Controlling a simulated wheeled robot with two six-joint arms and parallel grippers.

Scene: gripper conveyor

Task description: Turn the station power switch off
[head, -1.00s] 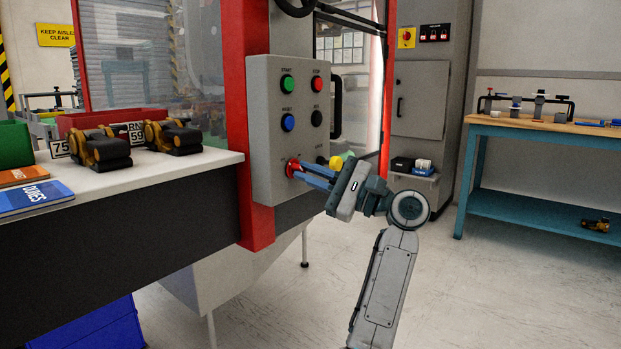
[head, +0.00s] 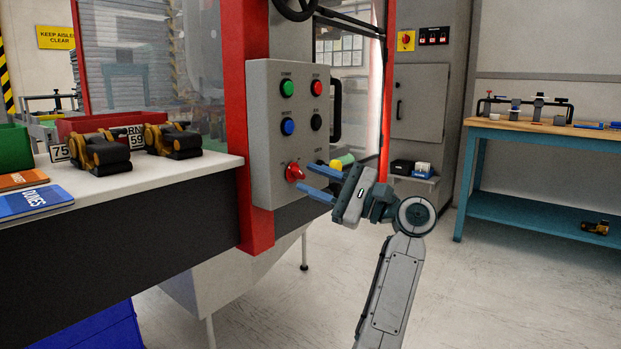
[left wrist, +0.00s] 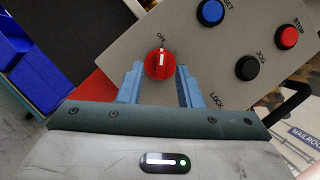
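The red power switch knob (head: 294,172) is low on the grey control panel (head: 262,150). In the left wrist view the knob (left wrist: 159,63) has a white mark pointing at the label OFF. My left gripper (head: 305,176) is open and empty, right in front of the knob. Its two blue fingers are spread apart, and in the left wrist view they stand on either side of the knob with gaps showing. My right gripper is not in view.
Green (head: 287,88), blue (head: 288,126), red (head: 316,86) and black (head: 316,121) buttons sit above the knob. A yellow cylindrical thing (head: 342,162) shows just behind my left gripper. A red post (head: 237,120) and the white-topped counter (head: 205,161) are to the left.

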